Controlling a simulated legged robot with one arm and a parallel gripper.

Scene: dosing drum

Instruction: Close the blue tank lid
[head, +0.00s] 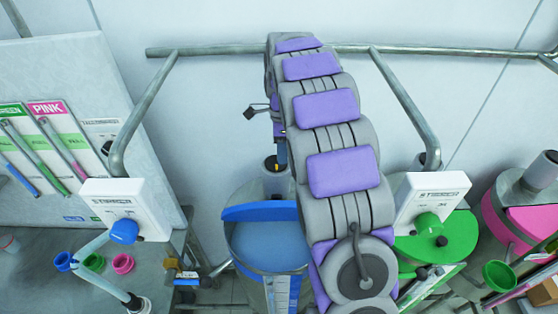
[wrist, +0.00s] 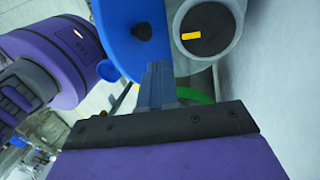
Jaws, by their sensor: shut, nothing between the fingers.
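The blue tank (head: 268,258) stands in the middle of the head view, partly hidden by my arm. Its blue lid (head: 258,212) is raised at the back of the rim, and the tank's round mouth is open. In the wrist view the blue lid (wrist: 125,35) shows at the top with a black knob (wrist: 142,32). My gripper (wrist: 157,75) is shut and empty, its fingertips close to the lid's edge below the knob; I cannot tell if they touch. In the head view my gripper (head: 282,155) is small, above and behind the tank, partly behind my arm.
A grey cylinder (head: 274,182) stands behind the tank; it also shows in the wrist view (wrist: 206,28). A green tank (head: 440,235) and a pink tank (head: 515,220) stand at right. White control boxes (head: 125,208) and (head: 430,195) hang from a pipe rail (head: 210,50). Small cups (head: 122,263) sit left.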

